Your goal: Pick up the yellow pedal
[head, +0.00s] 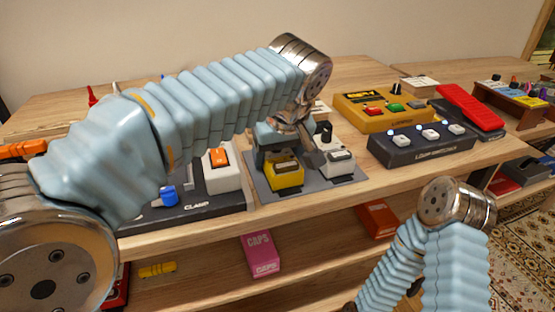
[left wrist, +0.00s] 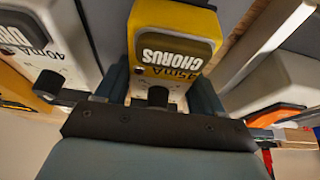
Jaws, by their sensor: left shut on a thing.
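The yellow pedal (head: 284,176) sits on a grey mat (head: 262,188) on the wooden table, its front toward me. In the left wrist view the yellow pedal (left wrist: 178,22) reads CHORUS, has a dark footswitch pad and a black knob. My left gripper (head: 283,150) reaches down from behind it, partly hidden by my arm. In the left wrist view the left gripper (left wrist: 160,85) has one finger on each side of the pedal and is shut on it. I see no clear gap under the pedal. My right arm shows at lower right, but its gripper is not visible.
A white pedal (head: 338,163) stands close to the right on the same mat. A loop switcher (head: 420,146) and a yellow multi-switch unit (head: 375,108) are to the right. A shelf below holds a pink box (head: 260,254).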

